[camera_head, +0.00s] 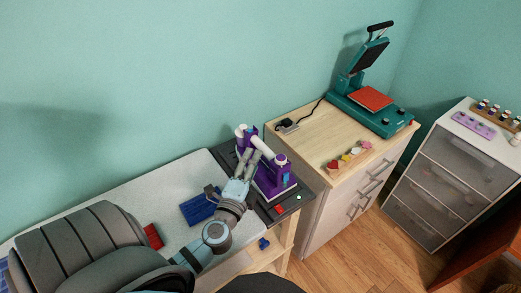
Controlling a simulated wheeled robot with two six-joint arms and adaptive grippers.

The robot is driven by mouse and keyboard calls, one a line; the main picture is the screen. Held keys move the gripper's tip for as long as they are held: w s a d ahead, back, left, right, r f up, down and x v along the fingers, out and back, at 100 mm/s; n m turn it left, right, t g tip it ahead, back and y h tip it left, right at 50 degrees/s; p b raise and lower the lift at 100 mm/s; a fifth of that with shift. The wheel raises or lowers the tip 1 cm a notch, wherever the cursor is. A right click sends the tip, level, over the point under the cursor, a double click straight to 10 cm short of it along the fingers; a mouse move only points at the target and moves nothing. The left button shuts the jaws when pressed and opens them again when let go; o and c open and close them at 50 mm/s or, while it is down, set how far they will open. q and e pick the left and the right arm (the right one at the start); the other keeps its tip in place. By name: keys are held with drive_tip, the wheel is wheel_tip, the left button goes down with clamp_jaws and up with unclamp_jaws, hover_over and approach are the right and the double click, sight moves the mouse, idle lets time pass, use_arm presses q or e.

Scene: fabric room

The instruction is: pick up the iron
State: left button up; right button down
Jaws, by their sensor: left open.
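The iron (277,176) is purple with white parts and a white handle. It stands on a dark mat (292,204) at the right end of a table beside the wall. My left gripper (249,158) comes in from the lower left and is open. Its fingers overlap the left side of the iron near the white handle. I cannot tell whether they touch it. My right gripper is not in view.
A pale ironing surface (150,188) with a folded blue cloth (198,209) and a red item (153,236) lies left of the iron. A wooden cabinet (312,130) with a teal heat press (372,112) stands right. A white drawer unit (455,165) is farther right.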

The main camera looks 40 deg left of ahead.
sight(260, 145)
use_arm(q)
drive_tip(key=x, duration=0.8)
drive_tip(key=shift+w+a+f+p, duration=0.1)
drive_tip(key=shift+a+f+p, duration=0.1)
drive_tip(key=shift+p, duration=0.2)
drive_tip(key=shift+r, duration=0.1)
clamp_jaws()
